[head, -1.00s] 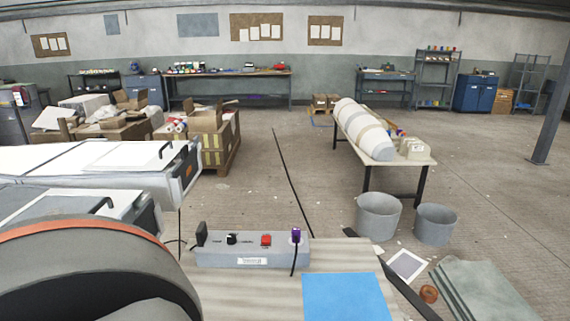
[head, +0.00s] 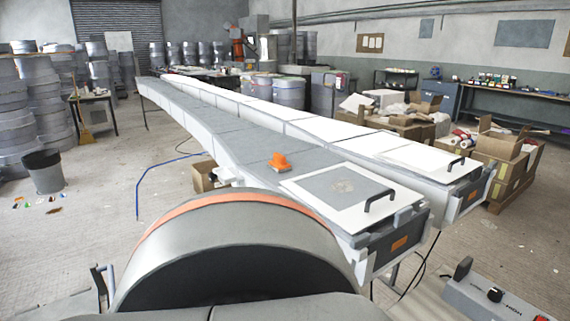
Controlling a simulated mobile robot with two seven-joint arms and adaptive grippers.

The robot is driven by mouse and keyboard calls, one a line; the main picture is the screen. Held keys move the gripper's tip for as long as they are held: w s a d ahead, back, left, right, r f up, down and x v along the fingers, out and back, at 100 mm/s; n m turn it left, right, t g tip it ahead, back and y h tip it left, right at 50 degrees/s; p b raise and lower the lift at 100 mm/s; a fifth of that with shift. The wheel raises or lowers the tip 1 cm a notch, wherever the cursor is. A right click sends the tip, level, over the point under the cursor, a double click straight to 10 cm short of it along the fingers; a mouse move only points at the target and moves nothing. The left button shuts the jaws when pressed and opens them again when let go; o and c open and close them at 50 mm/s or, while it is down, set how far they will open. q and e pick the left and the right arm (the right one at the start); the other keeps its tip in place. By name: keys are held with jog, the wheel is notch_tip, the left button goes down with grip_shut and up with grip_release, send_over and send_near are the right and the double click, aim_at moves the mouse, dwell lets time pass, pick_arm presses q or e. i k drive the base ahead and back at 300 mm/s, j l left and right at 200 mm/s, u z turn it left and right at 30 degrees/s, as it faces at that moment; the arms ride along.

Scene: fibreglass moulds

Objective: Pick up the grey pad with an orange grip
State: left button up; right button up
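The pad with the orange grip (head: 280,161) lies on the grey top of the near long mould (head: 225,135), close to its wide front end. Its orange grip shows clearly; its grey base is small and blends with the grey surface, so its outline is hard to tell. It sits just left of a white-framed panel (head: 310,190) with a black handle. Neither of my grippers is in view.
A second long white mould (head: 330,132) runs behind the near one. A cardboard box (head: 203,176) stands on the floor left of the near mould. A grey control box (head: 490,297) is at bottom right. Open floor (head: 100,215) lies to the left.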

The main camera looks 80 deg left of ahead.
aim_at(279, 165)
jog(key=u, duration=2.6)
